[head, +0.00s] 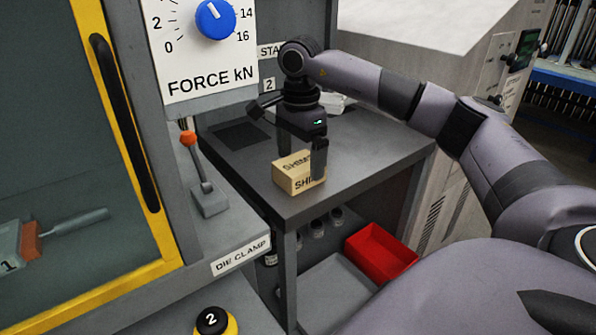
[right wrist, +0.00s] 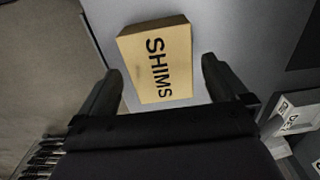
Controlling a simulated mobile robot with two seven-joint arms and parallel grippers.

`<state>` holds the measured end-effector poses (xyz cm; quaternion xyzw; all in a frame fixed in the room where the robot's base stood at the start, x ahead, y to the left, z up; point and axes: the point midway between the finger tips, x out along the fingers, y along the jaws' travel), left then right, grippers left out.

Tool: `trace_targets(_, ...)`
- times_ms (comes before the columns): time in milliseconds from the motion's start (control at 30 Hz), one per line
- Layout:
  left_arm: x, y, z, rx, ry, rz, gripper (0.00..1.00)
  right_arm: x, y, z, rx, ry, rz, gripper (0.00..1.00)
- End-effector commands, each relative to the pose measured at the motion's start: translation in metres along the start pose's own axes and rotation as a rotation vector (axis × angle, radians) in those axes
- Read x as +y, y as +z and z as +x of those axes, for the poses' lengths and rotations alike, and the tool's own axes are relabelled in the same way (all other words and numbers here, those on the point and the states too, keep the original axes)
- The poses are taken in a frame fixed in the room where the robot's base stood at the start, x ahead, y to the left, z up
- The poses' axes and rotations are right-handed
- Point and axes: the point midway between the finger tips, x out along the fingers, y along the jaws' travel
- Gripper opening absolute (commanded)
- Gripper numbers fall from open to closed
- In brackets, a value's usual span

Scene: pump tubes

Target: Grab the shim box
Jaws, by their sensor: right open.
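The shim box (head: 293,178) is a small tan box marked SHIMS, sitting near the front corner of the dark grey side table (head: 360,160). My right gripper (head: 312,160) is above and at the box in the head view, one finger covering part of its lettered face. In the right wrist view the shim box (right wrist: 160,62) lies between and beyond the open fingertips of my right gripper (right wrist: 160,80). I cannot tell whether the fingers touch it. My left gripper is not in view.
A press with a yellow-framed door (head: 125,130) and a blue force knob (head: 214,19) stands left. A lever with an orange knob (head: 188,138) is near the table. A red bin (head: 381,254) sits below. White labelled blocks (right wrist: 298,113) lie near the gripper.

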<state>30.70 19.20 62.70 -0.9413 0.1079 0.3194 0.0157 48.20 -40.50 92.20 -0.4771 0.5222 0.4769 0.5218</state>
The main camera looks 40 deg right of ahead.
Motion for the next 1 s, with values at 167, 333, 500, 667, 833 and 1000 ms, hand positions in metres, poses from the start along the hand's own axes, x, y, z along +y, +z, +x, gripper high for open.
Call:
trace_targets(167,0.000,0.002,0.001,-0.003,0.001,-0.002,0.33,0.001,0.001,0.025,0.001,0.002,0.002,1.00)
trace_targets(333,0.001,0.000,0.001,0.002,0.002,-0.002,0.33,0.000,0.002,0.029,0.000,-0.001,0.001,1.00)
trace_targets(500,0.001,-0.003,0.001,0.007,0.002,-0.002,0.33,0.000,0.002,0.029,0.000,-0.001,0.001,0.87)
trace_targets(667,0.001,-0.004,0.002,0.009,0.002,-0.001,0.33,0.000,0.002,0.029,-0.001,-0.001,0.001,0.38)
trace_targets(833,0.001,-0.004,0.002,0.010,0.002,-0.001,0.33,0.000,0.002,0.028,-0.001,-0.002,0.001,0.38)
trace_targets(1000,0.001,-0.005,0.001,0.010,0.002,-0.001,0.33,0.000,0.002,0.025,-0.001,-0.003,0.001,0.38)
